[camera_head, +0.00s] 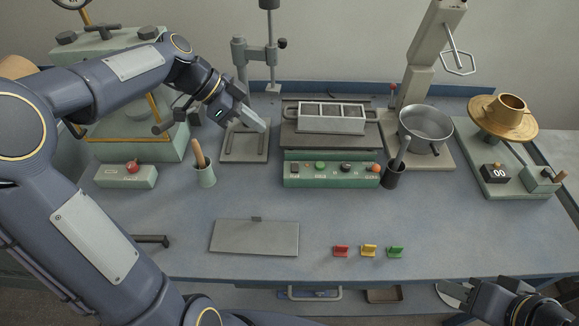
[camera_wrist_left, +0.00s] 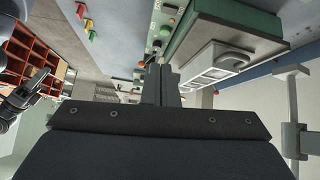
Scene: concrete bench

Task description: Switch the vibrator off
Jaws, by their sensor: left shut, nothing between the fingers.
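The vibrator is a table with a dark top plate and a green front panel (camera_head: 310,180), at the middle back of the bench. A grey three-compartment mould (camera_head: 332,124) sits on its top. The panel carries a green button (camera_head: 320,166), small dark knobs and an orange-red button (camera_head: 375,168) at its right end. My left gripper (camera_head: 261,127) is shut and empty, raised left of the mould. My right gripper (camera_head: 441,292) is open and empty at the front right.
A dark cup (camera_head: 392,179) with a tool stands right of the panel, a pale green cup (camera_head: 205,177) left of it. A small box with a red button (camera_head: 130,168) is further left. A grey plate (camera_head: 254,238) and red, yellow and green tags (camera_head: 368,250) lie in front.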

